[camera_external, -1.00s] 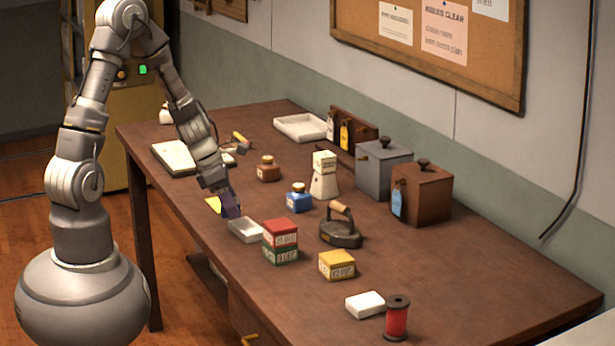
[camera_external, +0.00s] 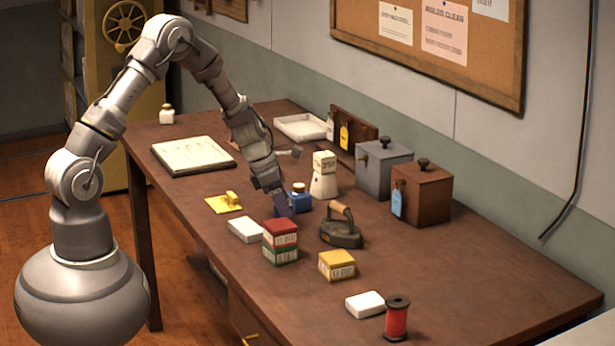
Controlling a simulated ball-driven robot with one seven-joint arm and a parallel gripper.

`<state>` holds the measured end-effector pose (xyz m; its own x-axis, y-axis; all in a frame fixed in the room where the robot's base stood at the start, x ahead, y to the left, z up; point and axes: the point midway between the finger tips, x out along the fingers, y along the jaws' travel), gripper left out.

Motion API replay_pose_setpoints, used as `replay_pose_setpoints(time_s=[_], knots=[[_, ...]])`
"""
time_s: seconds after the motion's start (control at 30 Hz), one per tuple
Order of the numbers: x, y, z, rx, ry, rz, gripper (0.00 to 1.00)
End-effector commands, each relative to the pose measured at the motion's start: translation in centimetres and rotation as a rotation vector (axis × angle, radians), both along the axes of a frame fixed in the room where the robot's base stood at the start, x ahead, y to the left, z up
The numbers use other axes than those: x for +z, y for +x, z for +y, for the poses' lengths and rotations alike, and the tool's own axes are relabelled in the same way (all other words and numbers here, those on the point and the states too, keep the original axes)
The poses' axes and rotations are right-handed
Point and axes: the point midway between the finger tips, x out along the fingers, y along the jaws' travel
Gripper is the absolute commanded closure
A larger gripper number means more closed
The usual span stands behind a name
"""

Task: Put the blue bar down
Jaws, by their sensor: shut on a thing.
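The blue bar (camera_external: 283,205) is a dark violet-blue piece that shows at the lower end of my gripper (camera_external: 276,190). My gripper is shut on it and points down over the middle of the table. The bar hangs just behind the stacked red and green boxes (camera_external: 280,241) and in front of the blue bottle (camera_external: 302,201), which it partly overlaps in the picture. I cannot tell whether the bar's lower end touches the tabletop (camera_external: 285,310).
Close by are a white box (camera_external: 245,229), a flat iron (camera_external: 341,230) and a pale stand (camera_external: 324,181). A yellow pad (camera_external: 218,205) with a small yellow piece lies left. A yellow box (camera_external: 337,265) and red spool (camera_external: 397,318) stand nearer. The front-left tabletop is clear.

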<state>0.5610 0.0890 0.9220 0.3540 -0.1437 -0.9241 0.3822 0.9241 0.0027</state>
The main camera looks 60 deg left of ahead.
Motion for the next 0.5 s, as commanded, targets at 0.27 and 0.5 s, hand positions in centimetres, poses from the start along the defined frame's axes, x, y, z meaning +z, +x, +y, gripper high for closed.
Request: replay_pose_setpoints(time_s=[0.27, 0.5], knots=[[-2.5, -0.1, 0.0, 0.0, 0.0, 0.0, 0.76], [-2.9, -0.1, 0.0, 0.001, -0.001, 0.001, 0.76]])
